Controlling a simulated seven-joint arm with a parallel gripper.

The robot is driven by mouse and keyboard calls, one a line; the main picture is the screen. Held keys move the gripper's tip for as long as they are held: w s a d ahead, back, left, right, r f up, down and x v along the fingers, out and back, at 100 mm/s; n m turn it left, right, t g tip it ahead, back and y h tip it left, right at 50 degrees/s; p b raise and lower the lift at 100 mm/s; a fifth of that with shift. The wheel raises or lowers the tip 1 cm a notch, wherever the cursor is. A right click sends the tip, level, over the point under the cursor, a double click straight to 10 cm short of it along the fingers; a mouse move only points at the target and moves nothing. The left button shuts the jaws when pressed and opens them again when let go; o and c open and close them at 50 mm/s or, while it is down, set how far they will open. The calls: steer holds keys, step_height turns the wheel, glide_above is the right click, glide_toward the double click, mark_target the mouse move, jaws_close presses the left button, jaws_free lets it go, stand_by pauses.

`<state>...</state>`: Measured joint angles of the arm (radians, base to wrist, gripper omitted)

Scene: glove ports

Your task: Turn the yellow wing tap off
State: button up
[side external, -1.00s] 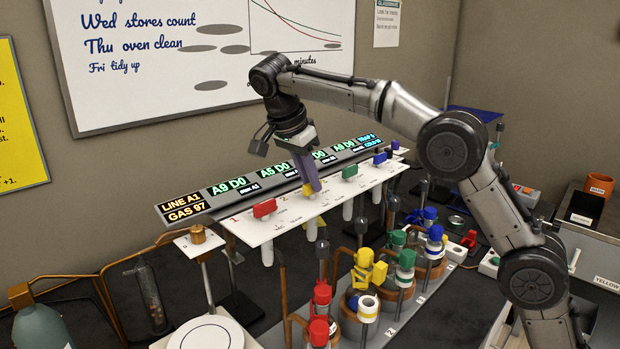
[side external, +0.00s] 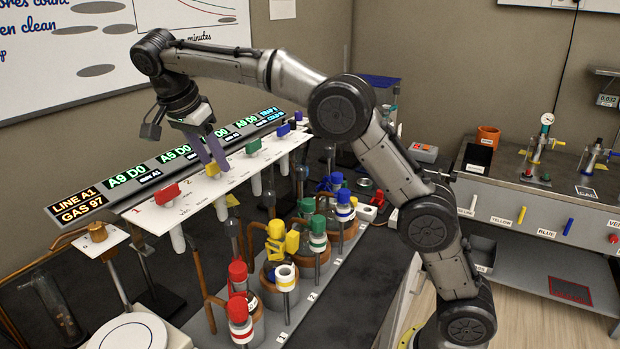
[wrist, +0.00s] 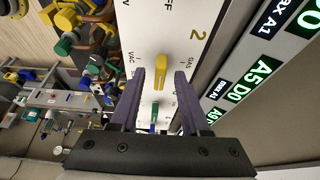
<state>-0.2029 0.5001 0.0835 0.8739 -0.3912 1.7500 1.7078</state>
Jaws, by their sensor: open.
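The yellow wing tap (side external: 211,169) sits on the white sloping panel (side external: 190,207), between the red and green taps. In the wrist view the yellow tap (wrist: 160,68) lies between the two purple fingers of my gripper (wrist: 161,73), with a gap on each side. My gripper is open and empty.
The red tap (side external: 167,193) and green tap (side external: 253,147) flank it along the panel. A lit display strip (side external: 130,178) runs behind. Several coloured valves and glass fittings, including a yellow valve (side external: 275,240), stand below in front.

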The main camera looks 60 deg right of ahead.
steer(key=n+t, duration=0.1)
steer(key=n, duration=0.2)
steer(key=shift+s+n, duration=0.15)
steer(key=shift+n, duration=0.15)
steer(key=n+t, duration=0.1)
steer(key=n, duration=0.1)
steer(key=n+t+y, duration=0.1)
steer(key=n, duration=0.2)
steer(key=shift+s+d, duration=0.1)
steer(key=n, duration=0.2)
steer(key=n+t+y, duration=0.1)
steer(key=n, duration=0.1)
steer(key=shift+d+n+y, duration=0.15)
steer(key=shift+n+y, duration=0.15)
steer(key=shift+n, duration=0.1)
steer(key=n+y, duration=0.1)
steer(key=n, duration=0.3)
steer(key=shift+d+n+t+y, duration=0.1)
steer(key=shift+n+t+y, duration=0.2)
steer(key=shift+y, duration=0.1)
steer(key=s+r, duration=1.2)
steer(key=r, duration=0.4)
steer(key=s+f+t, duration=0.1)
steer(key=s+f, duration=1.5)
steer(key=s, duration=0.2)
steer(key=shift+d+f, duration=0.4)
steer(key=shift+d, duration=0.05)
